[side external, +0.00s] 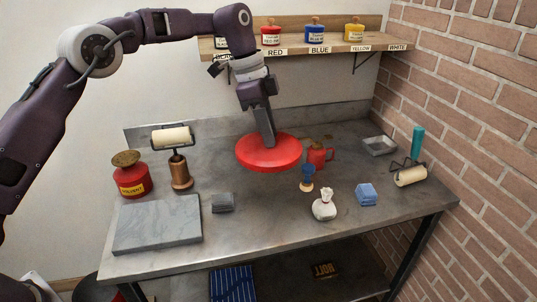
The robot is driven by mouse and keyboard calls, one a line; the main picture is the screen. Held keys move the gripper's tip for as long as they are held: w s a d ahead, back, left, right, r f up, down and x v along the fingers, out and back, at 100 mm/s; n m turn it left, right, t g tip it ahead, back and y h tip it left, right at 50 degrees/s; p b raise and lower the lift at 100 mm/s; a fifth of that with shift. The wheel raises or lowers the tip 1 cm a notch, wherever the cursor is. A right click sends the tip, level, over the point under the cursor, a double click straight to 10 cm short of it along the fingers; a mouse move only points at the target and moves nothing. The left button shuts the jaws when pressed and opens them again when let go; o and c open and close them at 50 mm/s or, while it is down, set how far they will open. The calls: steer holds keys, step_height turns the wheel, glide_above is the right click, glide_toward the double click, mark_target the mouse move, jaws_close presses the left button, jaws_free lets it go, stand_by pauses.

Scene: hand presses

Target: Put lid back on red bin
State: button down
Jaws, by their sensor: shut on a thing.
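A round red lid (268,155) hangs nearly level above the middle of the workbench. My gripper (270,143) points down and is shut on the lid from above; the fingertips and grip point are hard to make out. No red bin is clearly visible. A dark round shape with a reddish edge (85,291) shows on the floor at the lower left, partly hidden by the bench and cut off by the frame; I cannot tell whether it is the bin.
On the metal bench (250,232) stand a red solvent can (132,182), a stone slab (157,225), an upright roller (180,172), a red jug (319,156), a white pouch (324,206) and a blue block (366,195). Labelled ink jars stand on the shelf (340,47) behind.

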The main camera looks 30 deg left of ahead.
steer(key=s+a+n+t+y, duration=0.1)
steer(key=s+a+n, duration=0.4)
steer(key=a, duration=0.5)
steer(key=s+a+r+n+y, duration=0.1)
steer(key=s+a+n+y, duration=0.1)
steer(key=a+n, duration=0.6)
steer(key=s+a+n+t+y, duration=0.1)
steer(key=s+a+n, duration=0.3)
steer(key=a, duration=0.7)
steer(key=s+a+n+g+y, duration=0.1)
steer(key=s+a+n, duration=0.4)
steer(key=s, duration=0.4)
steer(key=s+a+n+g, duration=0.2)
steer(key=s+a+n, duration=0.1)
steer(key=s+n, duration=0.45)
steer(key=s+a+n+g+y, duration=0.1)
steer(key=s+a+n, duration=0.4)
steer(key=s, duration=0.5)
step_height(320, 180, down, 46)
steer(key=d+n, duration=0.1)
steer(key=shift+s+d, duration=0.15)
steer(key=shift+d, duration=0.05)
steer(key=shift+d+f, duration=0.1)
steer(key=shift+f, duration=0.05)
steer(key=c, duration=1.1)
jaws_free()
